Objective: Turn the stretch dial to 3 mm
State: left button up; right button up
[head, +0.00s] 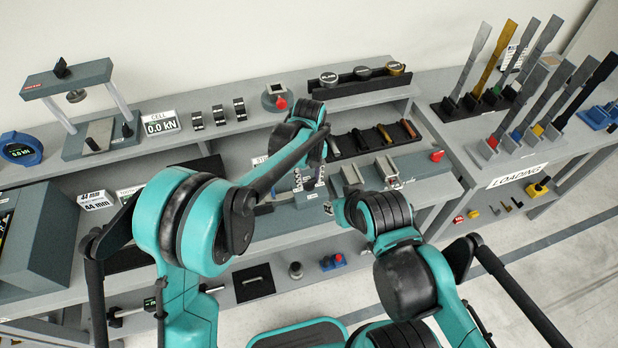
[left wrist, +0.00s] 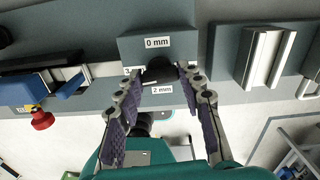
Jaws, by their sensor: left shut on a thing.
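The stretch dial is a dark round knob (left wrist: 160,68) on a grey block (left wrist: 133,45) in the left wrist view. A "0 mm" label (left wrist: 157,43) is above it and a "2 mm" label (left wrist: 161,89) below. A "3" shows at its left, partly covered by a finger. A thin pale mark is at the knob's lower left; I cannot tell the exact setting. My left gripper (left wrist: 161,80) is shut on the knob, one finger on each side. In the head view the left gripper (head: 309,180) is over the block, its knob hidden. My right gripper is hidden behind its arm.
A blue device with a red knob (left wrist: 42,119) is left of the block in the left wrist view, and a metal clamp (left wrist: 262,57) is close on its right. In the head view, a load frame (head: 68,77) stands at the left and upright specimens (head: 492,60) at the right.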

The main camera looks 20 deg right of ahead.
aim_at(309, 180)
pick_arm(q)
jog(key=shift+m, duration=0.6)
jog(key=o, duration=1.2)
jog(key=shift+c, duration=0.2)
jog(key=shift+r, duration=0.15)
notch_tip(309, 180, up, 12)
